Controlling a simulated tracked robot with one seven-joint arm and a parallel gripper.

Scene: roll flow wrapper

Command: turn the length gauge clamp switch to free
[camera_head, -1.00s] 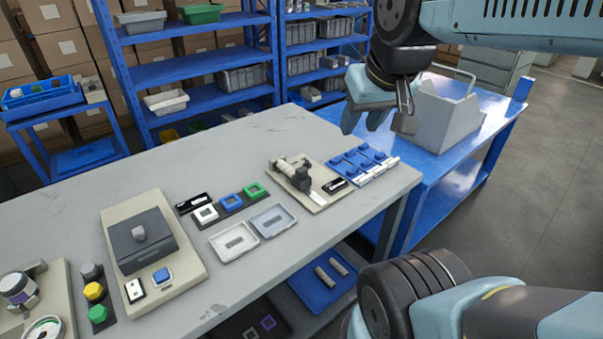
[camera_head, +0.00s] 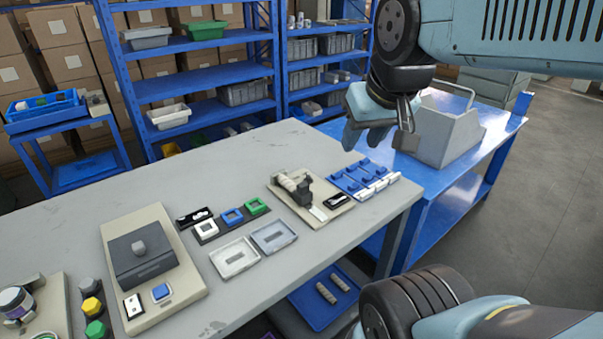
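A beige plate with a pale cylinder and a dark block, which looks like the length gauge (camera_head: 300,190), lies near the right end of the grey table. A small black-and-white part (camera_head: 337,201), possibly its clamp switch, sits at the plate's right front corner. Its setting is too small to read. My gripper (camera_head: 378,128) hangs above and to the right of the gauge, apart from it, with its fingers pointing down. I see nothing held. The finger gap is not clear from this angle.
A blue rack of white pieces (camera_head: 363,180) lies right beside the gauge. Two shallow trays (camera_head: 234,258) lie to its left. A beige unit with a dark box (camera_head: 142,258) stands farther left. A grey bin (camera_head: 448,135) stands on a blue bench (camera_head: 465,160) behind my gripper.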

